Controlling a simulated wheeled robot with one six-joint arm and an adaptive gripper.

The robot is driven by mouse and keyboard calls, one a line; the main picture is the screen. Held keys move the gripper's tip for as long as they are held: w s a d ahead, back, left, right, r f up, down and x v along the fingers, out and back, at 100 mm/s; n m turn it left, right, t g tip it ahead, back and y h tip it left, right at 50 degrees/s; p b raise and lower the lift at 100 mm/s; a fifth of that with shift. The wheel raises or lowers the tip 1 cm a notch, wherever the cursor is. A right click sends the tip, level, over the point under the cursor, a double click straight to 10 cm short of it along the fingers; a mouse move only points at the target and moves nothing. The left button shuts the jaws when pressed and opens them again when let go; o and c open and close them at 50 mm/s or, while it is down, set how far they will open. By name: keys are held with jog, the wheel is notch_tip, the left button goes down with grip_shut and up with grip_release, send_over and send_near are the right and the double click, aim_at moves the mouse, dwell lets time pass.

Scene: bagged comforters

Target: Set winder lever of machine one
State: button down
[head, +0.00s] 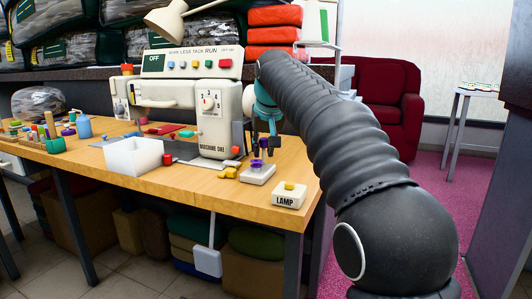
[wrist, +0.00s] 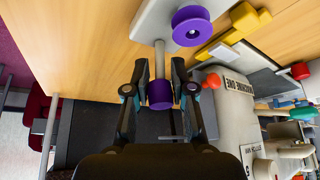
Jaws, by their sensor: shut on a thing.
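Machine one (head: 214,120) is a cream sewing machine on the wooden table, labelled, with a numbered dial. Beside its right end is a small white winder base (head: 258,175), also seen in the wrist view (wrist: 150,22). A purple spool (wrist: 192,26) sits on the base. Next to it a silver post with a purple knob (wrist: 160,95), apparently the winder lever, stands up from the base. My gripper (wrist: 160,88), seen in the head view above the base (head: 262,145), is shut on the purple knob. The fingers hide the knob's sides.
A white LAMP box (head: 289,195) stands near the table's front right corner. An OFF/RUN panel (head: 192,62) is above the machine. Open floor lies right of the table.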

jog(key=t+b, duration=0.1)
jog(key=s+t+b, duration=0.1)
jog(key=b, duration=0.1)
jog(key=shift+s+a+f+n+h, duration=0.1)
jog(key=shift+a+f+n+h, duration=0.2)
jog(key=shift+f+h, duration=0.1)
jog(key=shift+s+r+t+b, duration=0.1)
jog(key=shift+r+t+b, duration=0.25)
jog(key=shift+t+b, duration=0.45)
jog(key=c, duration=1)
grip_release()
jog(key=shift+s+r, duration=0.1)
jog(key=v, duration=1.2)
jog(key=shift+a, duration=0.15)
